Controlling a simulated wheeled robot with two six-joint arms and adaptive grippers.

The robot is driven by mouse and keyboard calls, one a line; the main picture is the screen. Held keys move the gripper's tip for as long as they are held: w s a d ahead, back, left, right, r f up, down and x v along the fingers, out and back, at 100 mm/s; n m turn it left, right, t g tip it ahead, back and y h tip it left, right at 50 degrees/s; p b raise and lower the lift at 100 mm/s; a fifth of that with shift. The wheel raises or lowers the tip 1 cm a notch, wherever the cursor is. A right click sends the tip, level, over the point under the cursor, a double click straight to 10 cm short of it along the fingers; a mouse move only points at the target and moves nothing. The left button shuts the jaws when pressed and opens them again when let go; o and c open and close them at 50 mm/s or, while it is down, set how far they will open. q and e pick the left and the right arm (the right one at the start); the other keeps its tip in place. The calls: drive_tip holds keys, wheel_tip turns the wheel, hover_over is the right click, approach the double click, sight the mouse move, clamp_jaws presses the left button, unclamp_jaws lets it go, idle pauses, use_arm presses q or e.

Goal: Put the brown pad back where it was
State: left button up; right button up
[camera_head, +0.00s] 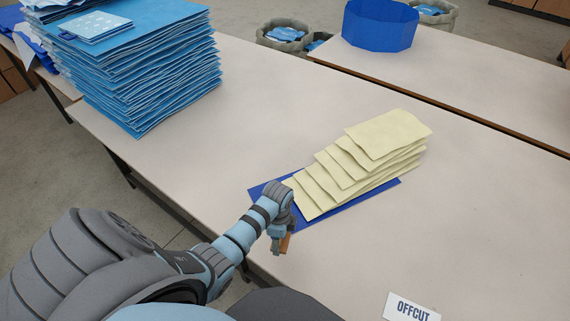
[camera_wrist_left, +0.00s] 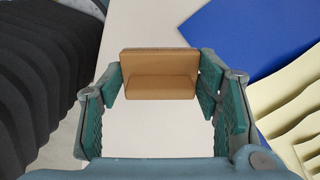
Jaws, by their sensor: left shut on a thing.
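The brown pad (camera_wrist_left: 160,72) is a small block with a raised ledge, held between the fingers of my left gripper (camera_wrist_left: 160,82) in the left wrist view. In the head view the left gripper (camera_head: 281,243) hangs over the near edge of the table, and the brown pad (camera_head: 286,242) shows as a small sliver beside its fingers. The gripper is just in front of the blue sheet's near left corner. I cannot tell from these views whether the pad touches the table. My right gripper is not in view.
A fanned stack of cream sheets (camera_head: 375,147) lies on a blue sheet (camera_head: 263,189). A tall blue stack (camera_head: 150,70) stands at back left. An OFFCUT sign (camera_head: 411,307) lies at the near right. The table (camera_head: 480,210) is bare right of the cream stack.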

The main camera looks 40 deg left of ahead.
sight(280, 246)
use_arm(q)
drive_tip(key=shift+o, duration=0.2)
wheel_tip(280, 246, down, 6)
drive_tip(key=b, duration=0.5)
drive_tip(key=shift+a+f, duration=0.1)
drive_tip(key=shift+f, duration=0.05)
drive_tip(key=shift+r+p, duration=0.3)
drive_tip(key=shift+r, duration=0.05)
drive_tip(key=shift+c, duration=0.8)
drive_tip(key=shift+f, duration=0.15)
drive_tip(key=o, duration=1.4)
drive_tip(key=shift+w+f, duration=0.1)
drive_tip(key=shift+c, duration=0.2)
